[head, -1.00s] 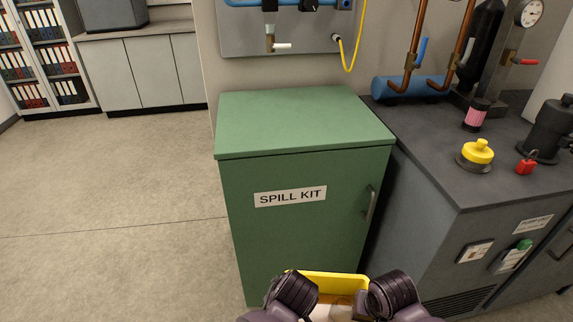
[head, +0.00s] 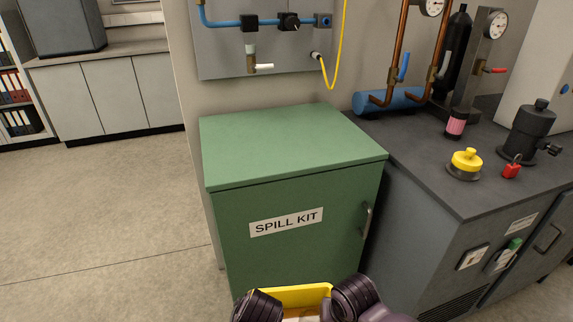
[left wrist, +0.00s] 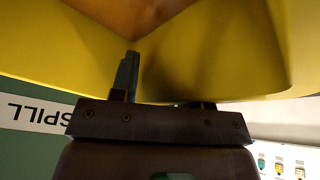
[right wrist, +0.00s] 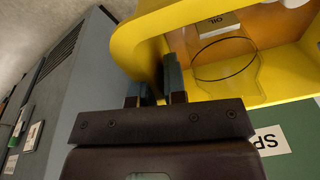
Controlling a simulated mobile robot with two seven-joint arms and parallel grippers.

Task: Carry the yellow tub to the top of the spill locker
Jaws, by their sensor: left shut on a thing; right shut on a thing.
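The yellow tub (head: 295,294) is at the bottom of the head view, in front of the green spill locker (head: 290,140) and low against its door. The locker's flat top is bare, and its front bears a SPILL KIT label (head: 286,222). My left gripper (left wrist: 150,85) is shut on the tub's wall, which fills the left wrist view (left wrist: 210,50). My right gripper (right wrist: 158,85) is shut on the tub's opposite side, its fingers at the rim. In the right wrist view a clear round vessel (right wrist: 226,62) and a labelled item (right wrist: 216,24) show inside the tub.
A grey bench (head: 420,170) stands right of the locker, holding a yellow-capped item (head: 465,164), a red padlock (head: 512,168) and a black fitting (head: 531,128). A wall panel (head: 225,45) with pipes and a yellow hose hangs behind the locker. Open floor lies left.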

